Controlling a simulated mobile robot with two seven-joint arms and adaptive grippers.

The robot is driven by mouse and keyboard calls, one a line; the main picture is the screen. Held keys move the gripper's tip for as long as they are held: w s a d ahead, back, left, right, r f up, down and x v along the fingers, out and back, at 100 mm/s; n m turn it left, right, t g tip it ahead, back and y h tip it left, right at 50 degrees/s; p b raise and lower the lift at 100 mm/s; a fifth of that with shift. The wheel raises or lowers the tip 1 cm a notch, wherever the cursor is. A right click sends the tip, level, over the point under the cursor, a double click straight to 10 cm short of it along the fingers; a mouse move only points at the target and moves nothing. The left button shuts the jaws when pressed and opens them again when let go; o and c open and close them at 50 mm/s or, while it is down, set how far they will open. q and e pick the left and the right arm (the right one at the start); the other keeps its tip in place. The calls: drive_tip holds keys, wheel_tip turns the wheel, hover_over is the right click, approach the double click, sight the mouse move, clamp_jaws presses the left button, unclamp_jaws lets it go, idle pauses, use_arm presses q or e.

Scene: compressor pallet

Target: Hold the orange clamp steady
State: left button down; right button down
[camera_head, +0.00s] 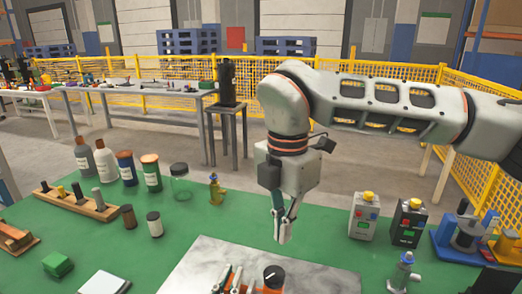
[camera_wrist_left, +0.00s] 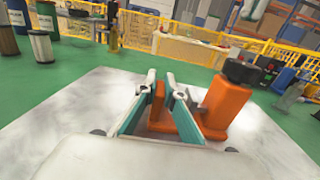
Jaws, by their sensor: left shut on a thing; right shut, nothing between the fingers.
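The orange clamp (camera_wrist_left: 225,105) with a black knob stands on a pale marbled plate (camera_wrist_left: 75,115) in the left wrist view. In the head view only its top (camera_head: 275,276) shows at the bottom edge. My left gripper (camera_wrist_left: 162,88) is shut on an orange upright part of the clamp, left of the knob post. In the head view its fingers (camera_head: 229,279) show at the bottom edge. My right gripper (camera_head: 283,236) is shut and empty, pointing down above the far part of the plate, apart from the clamp.
Bottles and jars (camera_head: 125,168) and a wooden rack (camera_head: 75,203) stand at the left on the green table (camera_head: 230,222). A small yellow figure-like fitting (camera_head: 216,190) stands at the back.

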idle(0.4)
use_arm(q)
drive_tip(key=c, duration=2.1)
unclamp_jaws()
